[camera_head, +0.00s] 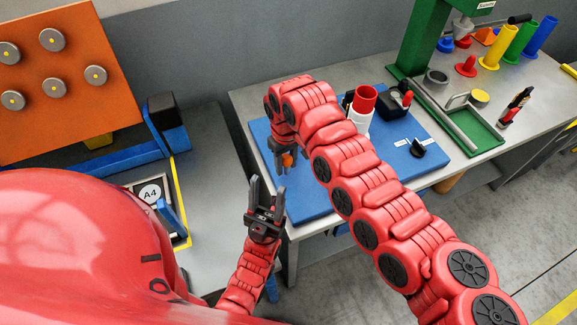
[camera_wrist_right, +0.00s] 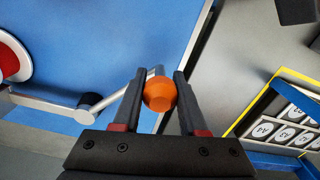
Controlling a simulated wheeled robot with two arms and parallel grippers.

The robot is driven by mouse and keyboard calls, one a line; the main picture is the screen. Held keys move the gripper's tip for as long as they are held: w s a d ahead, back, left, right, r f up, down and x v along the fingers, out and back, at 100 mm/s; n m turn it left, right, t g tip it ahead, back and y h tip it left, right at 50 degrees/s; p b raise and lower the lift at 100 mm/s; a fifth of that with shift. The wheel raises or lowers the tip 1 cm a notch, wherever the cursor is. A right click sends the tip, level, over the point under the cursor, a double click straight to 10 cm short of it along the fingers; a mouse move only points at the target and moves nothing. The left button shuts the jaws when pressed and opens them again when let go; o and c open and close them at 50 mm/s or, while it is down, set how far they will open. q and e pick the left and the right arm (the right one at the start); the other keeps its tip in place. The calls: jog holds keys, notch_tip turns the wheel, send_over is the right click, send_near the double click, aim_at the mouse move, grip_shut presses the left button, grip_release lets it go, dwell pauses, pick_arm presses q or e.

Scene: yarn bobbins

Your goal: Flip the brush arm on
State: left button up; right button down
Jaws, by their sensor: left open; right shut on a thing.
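The brush arm is a silver bar (camera_wrist_right: 118,104) with an orange knob (camera_wrist_right: 160,95) at its end and a dark pivot (camera_wrist_right: 89,103), over the blue board (camera_wrist_right: 100,45). My right gripper (camera_head: 287,165) is shut on the orange knob, which also shows between its fingers in the head view (camera_head: 287,159). In the wrist view, the right fingertips (camera_wrist_right: 160,80) lie on either side of the knob. My left gripper (camera_head: 266,193) is open and empty, off the table's left edge. A red and white bobbin (camera_head: 362,101) stands on the board; my right arm hides part of the board.
A black switch (camera_head: 417,149) and a black box (camera_head: 393,103) are on the board. An orange panel (camera_head: 75,65) and a tray marked A4 (camera_head: 178,230) are at the left.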

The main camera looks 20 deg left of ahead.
aim_at(284, 155)
jog(key=shift+a, duration=0.1)
dwell(0.5)
jog(key=shift+c, duration=2.2)
grip_release()
jog(key=shift+a, duration=0.1)
jog(key=shift+r+b, duration=0.25)
jog(key=shift+b, duration=0.05)
notch_tip(284, 155, up, 5)
jog(key=shift+f+b, duration=0.15)
jog(key=shift+b, duration=0.8)
notch_tip(284, 155, up, 12)
jog(key=b, duration=0.1)
